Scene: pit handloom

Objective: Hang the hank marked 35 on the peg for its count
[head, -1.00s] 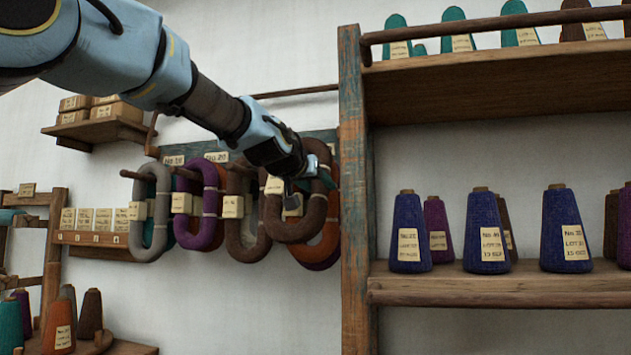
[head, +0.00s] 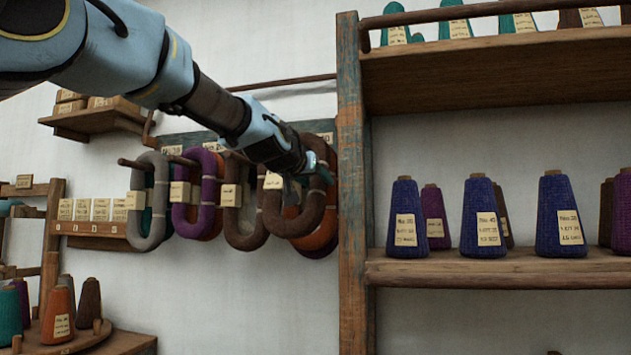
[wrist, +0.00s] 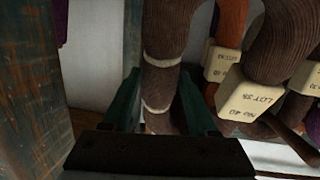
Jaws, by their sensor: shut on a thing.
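My gripper (head: 293,184) is shut on a brown hank (head: 271,214) at the right end of the peg rail. In the wrist view, the fingers (wrist: 160,84) grip one side of this hank (wrist: 166,50) between pale ties. A tag (wrist: 248,98) on what looks like its other side reads No. 40, Lot 35. The hank hangs upright in front of an orange hank (head: 322,243). I cannot tell whether a peg passes through it. The peg board (head: 187,139) carries small count labels (head: 172,150), mostly too blurred to read; my arm covers part of it.
Grey (head: 148,235), purple (head: 209,195) and another brown hank (head: 246,238) hang to the left, close together. A wooden shelf post (head: 351,220) stands just right of the held hank. Blue yarn cones (head: 482,222) stand on the shelf beyond. Bare wall lies below the hanks.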

